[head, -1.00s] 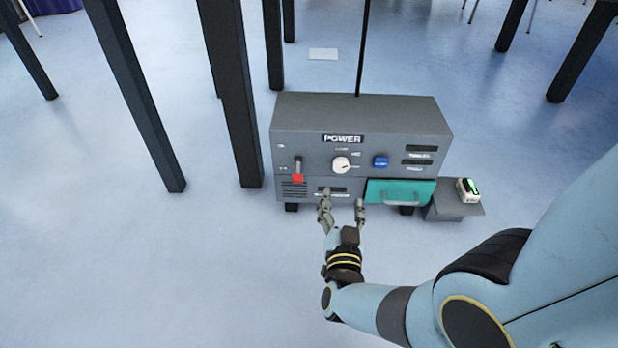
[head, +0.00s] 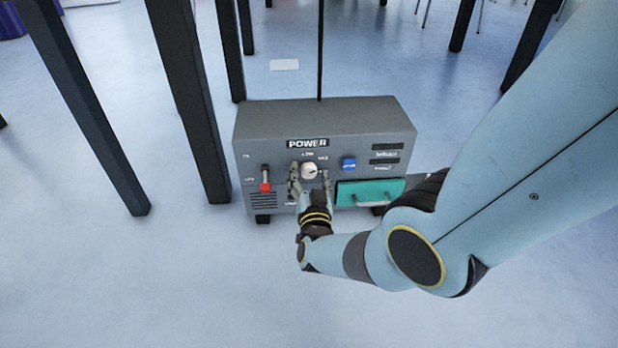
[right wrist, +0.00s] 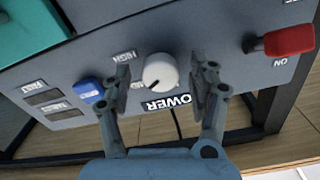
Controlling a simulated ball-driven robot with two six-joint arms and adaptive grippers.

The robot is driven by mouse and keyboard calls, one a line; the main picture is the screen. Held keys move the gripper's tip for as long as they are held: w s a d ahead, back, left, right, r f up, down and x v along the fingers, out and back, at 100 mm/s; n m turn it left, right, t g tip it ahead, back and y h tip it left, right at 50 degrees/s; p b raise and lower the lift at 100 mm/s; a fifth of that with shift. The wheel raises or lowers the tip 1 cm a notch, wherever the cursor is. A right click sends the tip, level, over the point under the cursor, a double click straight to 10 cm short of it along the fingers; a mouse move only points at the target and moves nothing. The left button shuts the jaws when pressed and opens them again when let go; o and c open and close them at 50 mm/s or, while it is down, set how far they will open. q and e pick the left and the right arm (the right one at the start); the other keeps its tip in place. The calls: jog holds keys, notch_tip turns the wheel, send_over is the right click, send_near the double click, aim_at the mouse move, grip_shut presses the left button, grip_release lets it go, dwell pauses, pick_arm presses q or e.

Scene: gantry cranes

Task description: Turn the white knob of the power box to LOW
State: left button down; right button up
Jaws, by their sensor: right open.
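The grey power box (head: 325,117) stands on the floor in the middle of the head view. Its round white knob (head: 309,170) is on the front, below the POWER sign (head: 307,143). My right gripper (head: 310,177) is open, with one finger on each side of the knob. In the wrist view its fingers (right wrist: 163,76) show gaps to the knob. My left gripper is not in view.
Left of the knob is a red-handled switch (head: 265,187); right of it are a blue button (head: 348,163) and a teal drawer (head: 350,193) with a handle. A dark post (head: 190,100) stands close at the box's left. The floor in front is clear.

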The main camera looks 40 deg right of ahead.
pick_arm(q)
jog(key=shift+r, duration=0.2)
pick_arm(e)
jog(key=shift+c, duration=0.4)
jog(key=c, duration=1.1)
jog(key=shift+o, duration=0.2)
